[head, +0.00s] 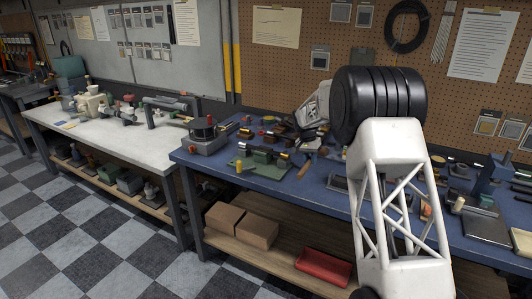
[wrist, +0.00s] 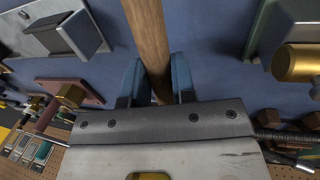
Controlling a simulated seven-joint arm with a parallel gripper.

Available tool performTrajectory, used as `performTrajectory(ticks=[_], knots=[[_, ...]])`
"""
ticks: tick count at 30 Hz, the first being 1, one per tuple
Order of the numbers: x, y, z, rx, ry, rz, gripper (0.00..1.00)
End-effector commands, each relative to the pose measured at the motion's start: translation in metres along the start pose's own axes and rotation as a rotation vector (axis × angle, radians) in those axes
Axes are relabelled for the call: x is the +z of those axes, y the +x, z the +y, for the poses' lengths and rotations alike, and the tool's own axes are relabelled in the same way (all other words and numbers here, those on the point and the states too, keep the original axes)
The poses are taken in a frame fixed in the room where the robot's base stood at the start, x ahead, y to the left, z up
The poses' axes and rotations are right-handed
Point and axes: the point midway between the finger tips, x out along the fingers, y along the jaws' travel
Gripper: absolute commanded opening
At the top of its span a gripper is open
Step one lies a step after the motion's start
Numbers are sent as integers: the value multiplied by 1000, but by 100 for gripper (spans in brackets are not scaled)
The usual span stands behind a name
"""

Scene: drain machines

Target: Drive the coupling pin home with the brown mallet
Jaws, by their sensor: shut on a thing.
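My gripper (wrist: 157,85) is shut on a round wooden handle (wrist: 150,40) in the wrist view, with one blue-grey finger on each side. The handle runs out of the top of that view, so its head is hidden. It appears to be the brown mallet's handle. In the head view a brown wooden handle (head: 304,171) shows near the bench's front edge, beside a green machine (head: 262,162) with brass parts. A brass cylinder (wrist: 300,62) by a green base (wrist: 268,28) is at the right of the wrist view. I cannot make out the coupling pin for certain.
The blue bench top (head: 222,168) is crowded. A grey machine with a red-knobbed top (head: 205,136) stands left of the green one. In the wrist view a grey metal block (wrist: 80,33) lies left of the handle. A pegboard (head: 285,65) closes the back.

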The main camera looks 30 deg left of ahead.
Motion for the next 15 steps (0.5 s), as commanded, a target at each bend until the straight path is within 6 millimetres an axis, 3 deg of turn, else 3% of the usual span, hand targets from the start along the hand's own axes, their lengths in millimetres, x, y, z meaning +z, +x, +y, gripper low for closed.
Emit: performTrajectory(ticks=[15], knots=[[0,-11,2,-1,0,1,0]])
